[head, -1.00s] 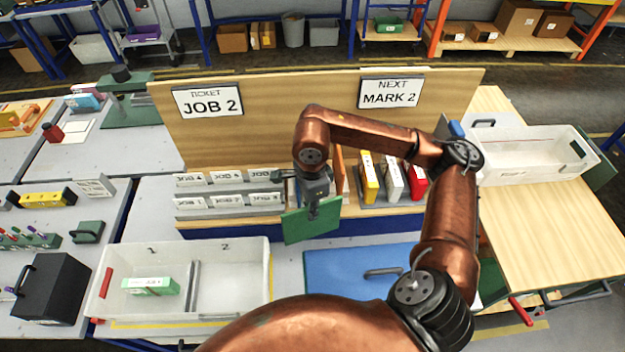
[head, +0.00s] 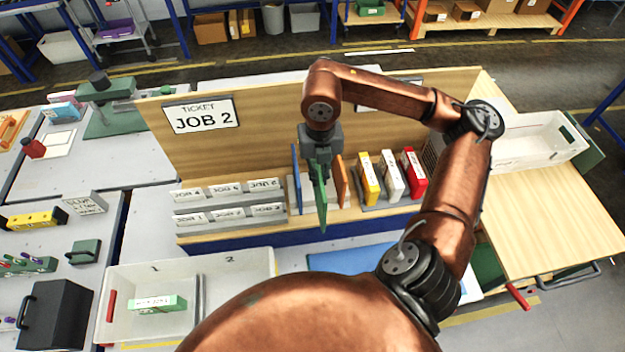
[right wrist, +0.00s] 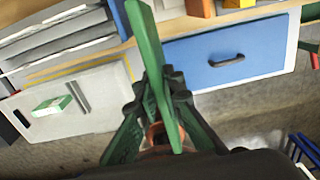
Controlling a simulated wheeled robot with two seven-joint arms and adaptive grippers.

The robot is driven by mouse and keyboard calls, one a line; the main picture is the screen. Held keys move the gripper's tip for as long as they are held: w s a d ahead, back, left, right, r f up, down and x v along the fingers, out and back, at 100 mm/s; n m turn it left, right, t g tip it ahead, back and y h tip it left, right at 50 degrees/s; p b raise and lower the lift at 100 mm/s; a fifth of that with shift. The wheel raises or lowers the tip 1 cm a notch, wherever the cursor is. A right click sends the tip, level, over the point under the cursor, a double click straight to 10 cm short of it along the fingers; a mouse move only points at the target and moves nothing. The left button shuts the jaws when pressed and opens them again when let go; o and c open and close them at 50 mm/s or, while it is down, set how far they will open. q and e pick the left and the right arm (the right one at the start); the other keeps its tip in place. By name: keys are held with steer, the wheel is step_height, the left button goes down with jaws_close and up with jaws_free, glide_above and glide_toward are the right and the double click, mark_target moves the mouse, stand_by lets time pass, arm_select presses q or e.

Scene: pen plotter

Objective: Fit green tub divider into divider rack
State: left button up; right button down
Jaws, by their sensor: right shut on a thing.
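My right gripper (head: 319,170) is shut on the green divider (head: 321,200), a thin panel that hangs upright below it, nearly edge-on in the head view. The divider also shows in the right wrist view (right wrist: 149,45), rising between the fingers (right wrist: 160,88). The divider rack (head: 306,193) is on the wooden shelf, mostly hidden behind the green divider and gripper. A blue divider (head: 296,168) stands left of the green one and an orange divider (head: 341,182) right of it. I cannot tell whether the green divider touches the rack. My left gripper is not in view.
Job card rows (head: 225,192) stand left of the rack. Yellow, white and red binders (head: 392,177) stand to its right. A clear tub (head: 235,270) with a green-and-white box (head: 157,303) is at front left. A wooden back panel (head: 270,120) rises behind.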

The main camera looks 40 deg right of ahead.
steer(key=w+d+f+p, duration=0.5)
steer(key=w+d+f, duration=0.3)
steer(key=f, duration=0.5)
steer(key=w, duration=0.2)
steer(key=shift+w+p, duration=0.3)
steer(key=shift+p, duration=0.1)
steer(key=c, duration=2.5)
jaws_free()
steer(key=shift+d, duration=0.1)
steer(key=o, duration=0.4)
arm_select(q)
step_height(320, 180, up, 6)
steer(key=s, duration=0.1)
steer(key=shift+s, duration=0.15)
